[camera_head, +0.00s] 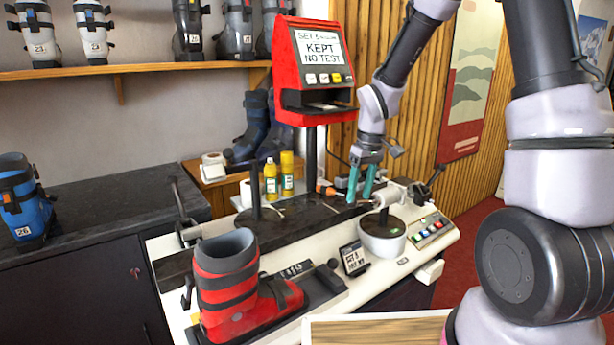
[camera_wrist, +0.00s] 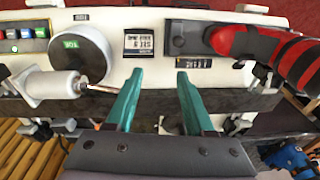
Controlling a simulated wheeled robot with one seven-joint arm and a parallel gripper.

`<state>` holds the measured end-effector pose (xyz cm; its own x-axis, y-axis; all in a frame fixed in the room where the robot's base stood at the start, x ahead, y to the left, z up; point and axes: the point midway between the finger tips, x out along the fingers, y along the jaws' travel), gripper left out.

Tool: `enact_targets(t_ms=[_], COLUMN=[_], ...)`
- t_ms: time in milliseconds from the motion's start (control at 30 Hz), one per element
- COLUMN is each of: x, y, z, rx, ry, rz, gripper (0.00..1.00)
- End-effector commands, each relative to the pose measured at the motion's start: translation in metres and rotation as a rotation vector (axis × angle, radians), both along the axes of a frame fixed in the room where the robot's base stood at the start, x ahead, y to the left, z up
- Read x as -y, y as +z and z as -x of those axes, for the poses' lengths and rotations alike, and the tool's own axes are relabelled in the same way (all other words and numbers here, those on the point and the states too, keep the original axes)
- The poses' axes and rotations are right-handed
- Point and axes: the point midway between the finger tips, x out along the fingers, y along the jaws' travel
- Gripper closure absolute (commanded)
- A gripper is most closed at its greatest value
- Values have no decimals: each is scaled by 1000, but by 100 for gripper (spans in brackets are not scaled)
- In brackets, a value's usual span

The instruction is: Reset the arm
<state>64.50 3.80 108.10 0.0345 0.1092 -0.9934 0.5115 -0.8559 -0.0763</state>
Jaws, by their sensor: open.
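My gripper (camera_head: 360,188) is open and empty, with two teal fingers pointing down over the bench. In the wrist view its fingers (camera_wrist: 158,80) stand apart with nothing between them. The bench (camera_head: 378,284) is white with a dark rail (camera_head: 312,222) along it. My arm comes in from the right and bends down to the gripper. Near the gripper is a light cylinder (camera_head: 388,196) with a thin metal rod, above a round white drum (camera_head: 384,240). Whether the fingertips touch anything below cannot be told.
A red and grey ski boot (camera_head: 225,280) stands on a black plate at the front left. A red display box (camera_head: 314,75) reads "KEPT NO TEST". A small sign (camera_head: 353,258), yellow bottles (camera_head: 287,172) and coloured buttons (camera_head: 431,229) are nearby. Several boots line the shelf (camera_head: 150,69).

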Motion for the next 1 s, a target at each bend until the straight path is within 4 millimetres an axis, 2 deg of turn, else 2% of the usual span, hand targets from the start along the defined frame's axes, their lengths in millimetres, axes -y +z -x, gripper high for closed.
enact_targets(t_ms=[33, 200, 367, 500, 600, 733, 900, 1000], x=[9, 35, 57, 72, 81, 90, 95, 96], y=[25, 93, 148, 187, 210, 231, 244, 246], z=[3, 24, 55, 88, 114, 144, 169, 176], rx=[35, 129, 214, 284, 328, 374, 404, 409], ry=[-52, -239, -416, -562, -662, -770, -854, -873], rz=[1, -20, -67, -130, -187, -264, -334, -353], gripper=[47, 47, 47, 47, 47, 47, 47, 47])
